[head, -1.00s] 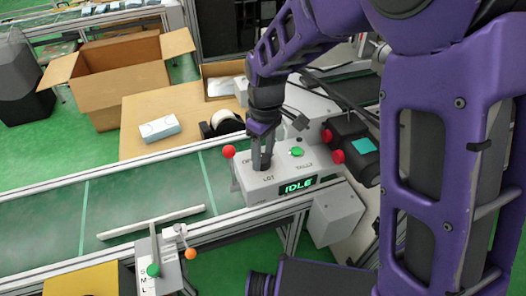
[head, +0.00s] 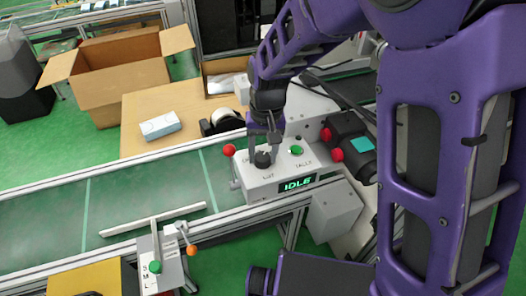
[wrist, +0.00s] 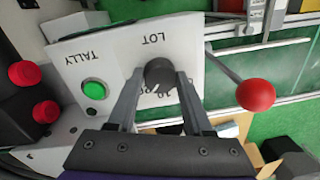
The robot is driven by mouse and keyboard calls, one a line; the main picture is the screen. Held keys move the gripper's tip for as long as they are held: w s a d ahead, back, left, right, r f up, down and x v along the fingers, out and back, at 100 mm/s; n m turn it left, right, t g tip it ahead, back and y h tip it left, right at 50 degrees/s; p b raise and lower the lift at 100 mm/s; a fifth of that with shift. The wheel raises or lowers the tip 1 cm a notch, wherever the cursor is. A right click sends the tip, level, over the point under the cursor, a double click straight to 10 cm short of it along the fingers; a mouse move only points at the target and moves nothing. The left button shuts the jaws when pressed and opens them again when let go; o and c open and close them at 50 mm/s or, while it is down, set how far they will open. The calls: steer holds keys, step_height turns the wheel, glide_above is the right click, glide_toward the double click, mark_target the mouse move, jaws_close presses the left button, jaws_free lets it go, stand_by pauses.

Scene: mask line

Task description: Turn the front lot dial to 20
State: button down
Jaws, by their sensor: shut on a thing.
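The lot dial (head: 263,160) is a black round knob on the white control box (head: 262,192), above the printed word LOT. In the wrist view the dial (wrist: 158,73) has a small white mark on its near side, and the box appears upside down. A printed 10 shows partly between my fingers; other scale numbers are hidden. My gripper (head: 264,148) points down over the box. In the wrist view my gripper (wrist: 160,74) has one fingertip on each side of the dial, shut on it. The dial's exact setting is not readable.
Red knobs (wrist: 25,74) stand close by. The conveyor (head: 140,195) runs left.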

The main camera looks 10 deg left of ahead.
mark_target(267, 156)
steer(key=shift+m, duration=0.5)
steer(key=shift+c, duration=1.5)
jaws_free()
step_height(267, 156, up, 17)
steer(key=p, duration=0.2)
steer(key=shift+d+r, duration=0.2)
steer(key=shift+d, duration=0.2)
steer(key=shift+w, duration=0.15)
